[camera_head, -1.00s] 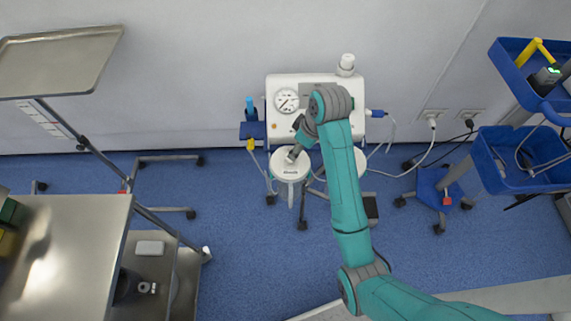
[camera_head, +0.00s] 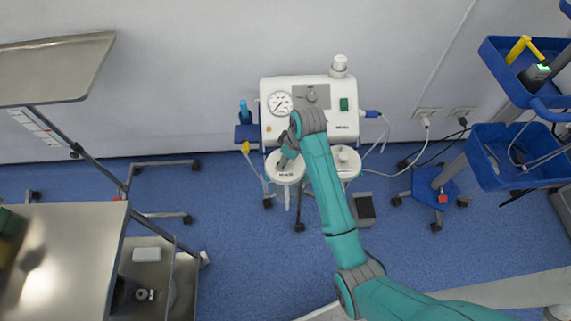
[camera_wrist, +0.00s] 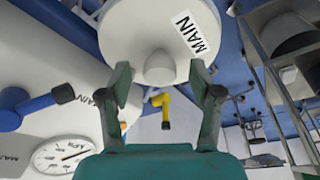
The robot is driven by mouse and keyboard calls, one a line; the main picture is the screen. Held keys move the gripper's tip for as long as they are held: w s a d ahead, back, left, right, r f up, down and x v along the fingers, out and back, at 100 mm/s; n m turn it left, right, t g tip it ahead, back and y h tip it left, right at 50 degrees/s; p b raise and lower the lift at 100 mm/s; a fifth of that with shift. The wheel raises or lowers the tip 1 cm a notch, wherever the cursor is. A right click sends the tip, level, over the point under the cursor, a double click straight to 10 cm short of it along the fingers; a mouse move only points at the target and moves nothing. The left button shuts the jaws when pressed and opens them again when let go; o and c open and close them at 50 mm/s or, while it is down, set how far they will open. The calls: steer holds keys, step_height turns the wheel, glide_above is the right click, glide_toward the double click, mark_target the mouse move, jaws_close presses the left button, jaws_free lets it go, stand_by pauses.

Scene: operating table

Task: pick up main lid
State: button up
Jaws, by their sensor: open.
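The main lid (camera_wrist: 130,30) is a white round lid with a "MAIN" label and a small knob (camera_wrist: 160,67) at its middle. In the wrist view it fills the top centre. My gripper (camera_wrist: 161,80) is open, with one finger on each side of the knob and a gap visible around it. In the head view the main lid (camera_head: 285,172) tops the left canister below the white suction unit (camera_head: 308,106). My gripper (camera_head: 284,163) is over this lid there, and the arm hides part of it.
A second white lid (camera_head: 346,160) sits just right of my arm. A blue holder (camera_head: 249,132) is at the unit's left side. A steel table (camera_head: 65,255) stands at the left and a blue-basket cart (camera_head: 500,155) at the right. Blue floor lies open in front.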

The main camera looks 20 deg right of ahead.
steer(key=shift+w+a+f, duration=0.1)
steer(key=shift+f, duration=0.35)
steer(key=c, duration=1.1)
jaws_close()
steer(key=shift+r, duration=0.15)
